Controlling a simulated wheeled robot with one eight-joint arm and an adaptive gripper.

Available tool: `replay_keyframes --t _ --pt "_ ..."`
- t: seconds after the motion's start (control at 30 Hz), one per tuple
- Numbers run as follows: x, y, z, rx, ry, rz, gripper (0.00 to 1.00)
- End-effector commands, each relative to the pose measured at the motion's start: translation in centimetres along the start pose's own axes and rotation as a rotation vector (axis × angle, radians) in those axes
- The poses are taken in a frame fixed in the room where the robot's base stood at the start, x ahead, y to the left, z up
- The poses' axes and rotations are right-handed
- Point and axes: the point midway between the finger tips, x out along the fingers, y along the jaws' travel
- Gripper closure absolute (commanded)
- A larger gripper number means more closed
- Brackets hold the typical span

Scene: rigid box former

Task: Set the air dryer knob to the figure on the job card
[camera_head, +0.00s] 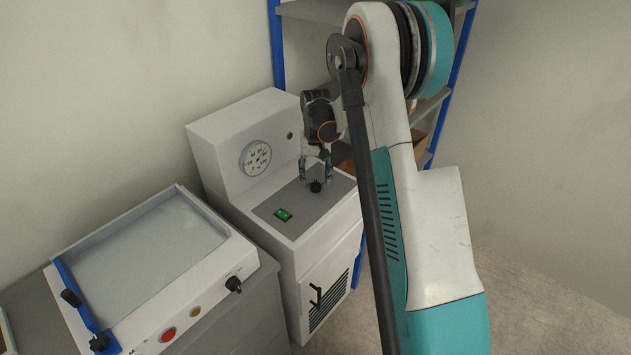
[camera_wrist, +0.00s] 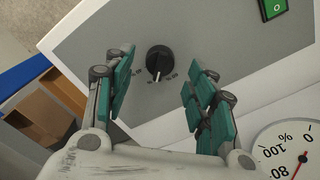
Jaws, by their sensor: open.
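The air dryer (camera_head: 240,150) is a white cabinet with a grey sloped top. Its black knob (camera_head: 315,186) stands on that top, and it also shows in the wrist view (camera_wrist: 159,60) with a white pointer line and small marks around it, too small to read. My gripper (camera_head: 317,172) is above the knob, pointing down. In the wrist view my gripper's teal fingers (camera_wrist: 160,85) are apart, one on each side of the knob, not touching it as far as I can see. I make out no job card in either view.
A round gauge (camera_head: 255,158) is on the dryer's upright back panel; it shows in part in the wrist view. A green switch (camera_head: 284,214) is on the dryer's top. A machine with a tray (camera_head: 150,270) stands left. A blue-framed shelf (camera_head: 277,45) is behind.

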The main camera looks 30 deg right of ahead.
Motion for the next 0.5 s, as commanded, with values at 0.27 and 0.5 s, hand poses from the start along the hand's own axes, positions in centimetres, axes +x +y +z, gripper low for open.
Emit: replay_keyframes --t 0.27,0.5 --pt "-5.7 0.0 0.0 0.0 0.0 0.0 0.49" --pt "-8.4 0.0 0.0 0.0 0.0 0.0 0.49"
